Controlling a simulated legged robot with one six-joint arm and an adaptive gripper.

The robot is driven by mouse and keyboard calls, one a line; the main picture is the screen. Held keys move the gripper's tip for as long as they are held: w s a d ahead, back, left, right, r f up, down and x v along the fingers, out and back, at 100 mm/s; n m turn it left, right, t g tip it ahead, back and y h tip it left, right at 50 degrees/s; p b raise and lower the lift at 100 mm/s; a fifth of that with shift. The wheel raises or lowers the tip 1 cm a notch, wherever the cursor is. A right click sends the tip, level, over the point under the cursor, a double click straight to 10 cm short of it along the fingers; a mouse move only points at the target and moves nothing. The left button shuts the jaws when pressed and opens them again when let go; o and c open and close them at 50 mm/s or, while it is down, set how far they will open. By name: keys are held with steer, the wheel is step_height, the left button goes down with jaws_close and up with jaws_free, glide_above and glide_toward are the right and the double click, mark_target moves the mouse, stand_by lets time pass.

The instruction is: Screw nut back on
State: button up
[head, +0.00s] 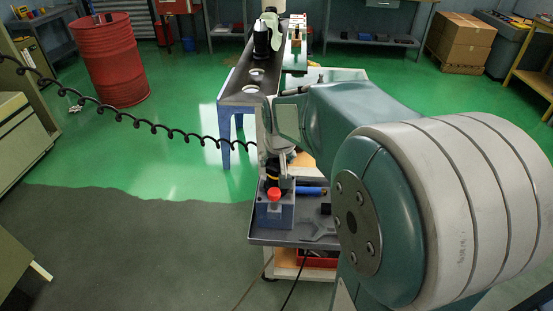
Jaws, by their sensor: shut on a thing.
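My gripper (273,179) points down over a blue block-like fixture (274,213) on the grey cart top (284,238). It looks small and dark from here, with my arm reaching in from the right. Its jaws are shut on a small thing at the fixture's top. That thing is mostly hidden, and I cannot tell the nut's outline or its thread from this view. A red knob-like part (274,194) shows at the front of the fixture, just below the gripper.
A grey wrench-shaped tool (321,232) and a blue cylinder (310,190) lie right of the fixture. A red bin (318,259) sits on the shelf below. A long dark-topped bench (252,78) stands behind. A black coiled cable (150,121) hangs at left. Green floor beyond is open.

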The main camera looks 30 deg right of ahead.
steer(key=shift+f, duration=0.1)
stand_by(0.5)
steer(key=m+h, duration=0.1)
steer(key=m, duration=0.2)
steer(key=m+g, duration=0.1)
steer(key=m, duration=0.1)
steer(key=shift+m+h, duration=0.4)
steer(key=shift+m+g, duration=0.3)
steer(key=m+g, duration=0.1)
steer(key=m, duration=0.1)
steer(key=m+h, duration=0.1)
steer(key=m, duration=0.2)
steer(key=shift+g, duration=0.4)
steer(key=shift+m, duration=0.3)
steer(key=m+g, duration=0.2)
steer(key=m, duration=0.4)
